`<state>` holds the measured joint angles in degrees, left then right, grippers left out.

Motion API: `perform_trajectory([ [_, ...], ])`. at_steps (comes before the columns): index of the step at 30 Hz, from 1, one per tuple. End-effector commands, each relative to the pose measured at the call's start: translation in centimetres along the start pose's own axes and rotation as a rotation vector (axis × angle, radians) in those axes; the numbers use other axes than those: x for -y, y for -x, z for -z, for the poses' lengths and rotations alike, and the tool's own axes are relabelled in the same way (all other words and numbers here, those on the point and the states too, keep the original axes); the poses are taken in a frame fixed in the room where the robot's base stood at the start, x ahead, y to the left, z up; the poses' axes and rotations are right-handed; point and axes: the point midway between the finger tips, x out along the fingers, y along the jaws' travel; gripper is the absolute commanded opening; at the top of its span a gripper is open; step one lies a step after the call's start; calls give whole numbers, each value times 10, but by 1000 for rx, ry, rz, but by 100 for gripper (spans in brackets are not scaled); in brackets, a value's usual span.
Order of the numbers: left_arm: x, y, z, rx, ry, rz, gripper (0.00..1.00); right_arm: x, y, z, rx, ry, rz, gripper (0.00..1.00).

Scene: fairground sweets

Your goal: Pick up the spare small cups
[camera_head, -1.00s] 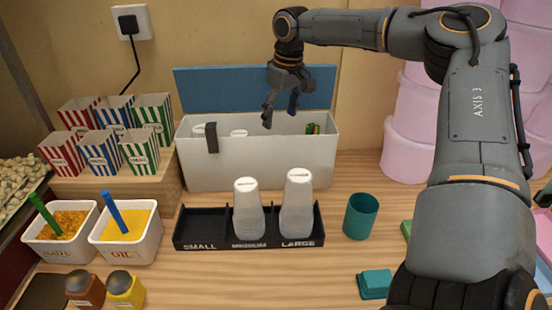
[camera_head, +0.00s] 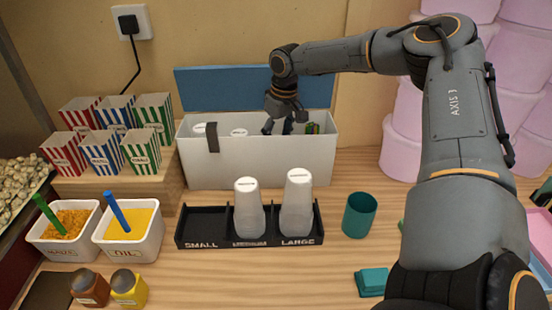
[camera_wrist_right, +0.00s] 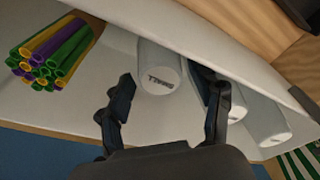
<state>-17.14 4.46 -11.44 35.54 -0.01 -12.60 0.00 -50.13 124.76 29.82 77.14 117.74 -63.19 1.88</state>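The spare small cups (camera_wrist_right: 160,75), a white stack with SMALL printed on its end, lie inside the white box in the right wrist view. In the head view I cannot make them out behind the box wall and gripper. My right gripper (camera_wrist_right: 168,100) is open, with its fingers spread on either side of the stack's printed end. In the head view the right gripper (camera_head: 285,127) reaches down into the box (camera_head: 255,165). The black rack (camera_head: 205,225) has an empty SMALL slot; cup stacks stand in the middle (camera_head: 248,208) and LARGE (camera_head: 296,207) slots. My left gripper is out of view.
Other white cup stacks (camera_wrist_right: 268,125) lie beside the small ones in the box, close to one finger. Coloured straws (camera_wrist_right: 50,52) lie on the other side. The blue lid (camera_head: 220,90) stands open behind. A teal cup (camera_head: 359,216) stands right of the rack.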

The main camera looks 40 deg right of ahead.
Motion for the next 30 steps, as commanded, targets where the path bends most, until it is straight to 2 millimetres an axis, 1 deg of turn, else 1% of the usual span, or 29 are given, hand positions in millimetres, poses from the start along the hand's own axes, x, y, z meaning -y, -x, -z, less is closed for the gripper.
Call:
perform_trajectory([
  [1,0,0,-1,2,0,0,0,0,0,0,0,0,0,47],
  [2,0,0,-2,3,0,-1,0,0,0,0,0,0,0,40],
  [3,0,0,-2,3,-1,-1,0,0,0,0,0,0,0,32],
  [5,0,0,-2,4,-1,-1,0,0,0,0,0,0,0,20],
  [6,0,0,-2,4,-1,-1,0,0,0,0,0,0,0,12],
  [8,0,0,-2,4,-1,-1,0,0,0,0,0,0,0,1],
  [14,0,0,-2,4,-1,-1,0,0,0,0,0,0,0,0],
  [17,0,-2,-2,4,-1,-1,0,0,6,2,-3,0,0,0],
  [20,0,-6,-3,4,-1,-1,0,0,20,5,-6,1,0,0],
  [27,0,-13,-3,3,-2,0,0,0,69,12,-6,0,-2,0],
  [30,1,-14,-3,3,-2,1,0,0,84,14,-3,0,-1,0],
])
